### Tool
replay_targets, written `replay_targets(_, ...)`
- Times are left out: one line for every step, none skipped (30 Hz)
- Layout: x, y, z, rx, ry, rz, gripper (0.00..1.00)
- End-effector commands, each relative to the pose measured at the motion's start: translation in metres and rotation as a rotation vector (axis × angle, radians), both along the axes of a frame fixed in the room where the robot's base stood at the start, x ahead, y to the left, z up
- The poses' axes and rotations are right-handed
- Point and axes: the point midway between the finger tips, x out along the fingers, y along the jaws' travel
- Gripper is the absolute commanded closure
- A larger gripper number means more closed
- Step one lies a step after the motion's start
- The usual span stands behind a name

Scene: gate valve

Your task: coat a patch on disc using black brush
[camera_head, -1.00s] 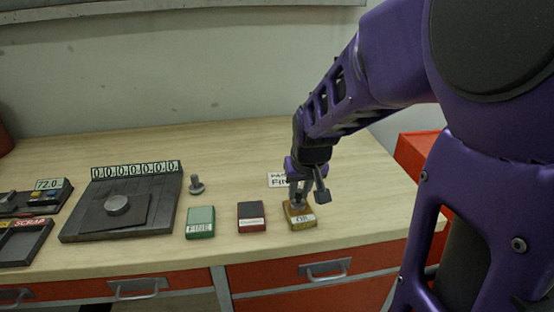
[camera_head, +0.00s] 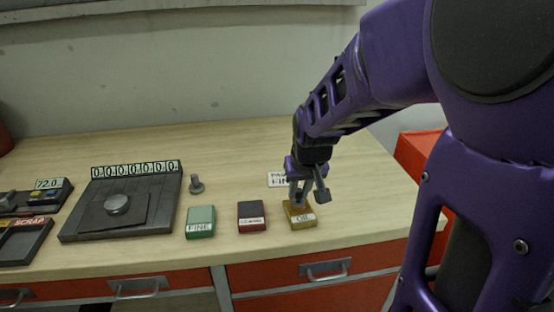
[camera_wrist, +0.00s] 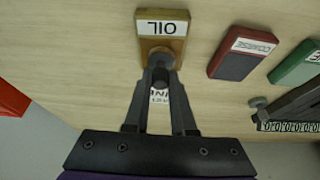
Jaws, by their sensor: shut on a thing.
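My gripper (camera_head: 301,201) is low over the yellow-brown block labelled OIL (camera_head: 303,223) near the bench's front edge. In the wrist view, my gripper (camera_wrist: 160,72) is shut on a dark, round-ended piece (camera_wrist: 160,62) that looks like the black brush. Its lower end is at the OIL block (camera_wrist: 162,24); I cannot tell whether it touches or sits in it. The fingers hide much of the piece. A grey disc (camera_head: 117,204) lies on a dark plate at the left, well away from my gripper.
A red block (camera_head: 251,216) and a green block labelled FINE (camera_head: 200,222) stand left of the OIL block. A small grey knobbed piece (camera_head: 196,184) stands behind them. A tray marked SCRAP (camera_head: 22,244) is at far left. A white label card (camera_head: 277,180) lies behind my gripper.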

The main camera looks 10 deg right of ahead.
Motion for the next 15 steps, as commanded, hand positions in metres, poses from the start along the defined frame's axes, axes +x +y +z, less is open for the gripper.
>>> replay_targets(-0.001,0.0,-0.002,0.0,0.004,0.0,1.0)
replay_targets(-0.001,0.0,-0.002,0.0,0.004,0.0,1.0)
replay_targets(-0.001,0.0,-0.002,0.0,0.004,0.0,1.0)
replay_targets(-0.001,0.0,-0.002,0.0,0.004,0.0,1.0)
replay_targets(-0.001,0.0,-0.002,0.0,0.005,0.0,1.0)
replay_targets(-0.001,0.0,-0.001,0.0,0.005,0.0,1.0)
replay_targets(-0.001,0.0,0.0,0.0,0.005,0.0,1.0)
replay_targets(-0.001,0.0,0.002,0.0,0.004,0.0,1.0)
replay_targets(-0.001,0.0,0.005,0.0,0.004,0.0,1.0)
replay_targets(-0.001,0.0,0.008,0.0,0.004,0.0,1.0)
replay_targets(-0.001,0.0,0.011,0.0,0.003,0.0,1.0)
replay_targets(-0.001,0.0,0.015,0.0,0.003,0.0,1.0)
replay_targets(-0.001,0.0,0.017,0.0,0.003,0.0,1.0)
replay_targets(-0.001,0.0,0.02,0.0,0.003,0.0,1.0)
replay_targets(-0.001,0.0,0.023,0.0,0.003,0.0,1.0)
